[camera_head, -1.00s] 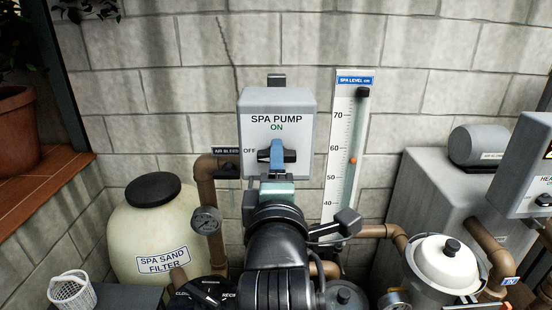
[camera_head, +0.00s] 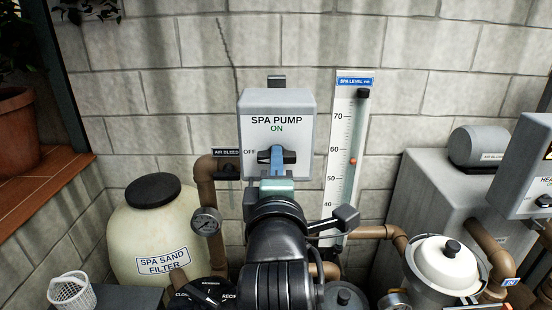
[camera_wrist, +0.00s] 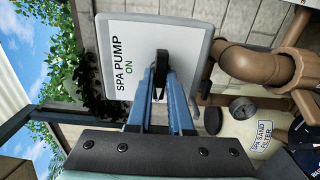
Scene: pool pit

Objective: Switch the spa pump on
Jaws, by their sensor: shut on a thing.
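The spa pump switch box (camera_head: 300,104) is a grey-white box on the block wall, marked SPA PUMP, with green ON above its knob and OFF to the left. The black knob (camera_head: 290,156) lies level in the head view, in line with OFF. In the wrist view the knob (camera_wrist: 162,62) stands upright in the picture, between blue fingers. My gripper (camera_head: 277,156) is in front of the box, shut on the knob; it also shows in the wrist view (camera_wrist: 161,80). The fingers hide the knob's middle and part of its lower end in the wrist view.
A brown pipe (camera_head: 205,185) with a gauge (camera_head: 206,221) runs left of the box. The spa level scale (camera_head: 345,130) is close on its right. The sand filter (camera_head: 150,225) stands lower left, and a white-lidded pot (camera_head: 444,262) lower right.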

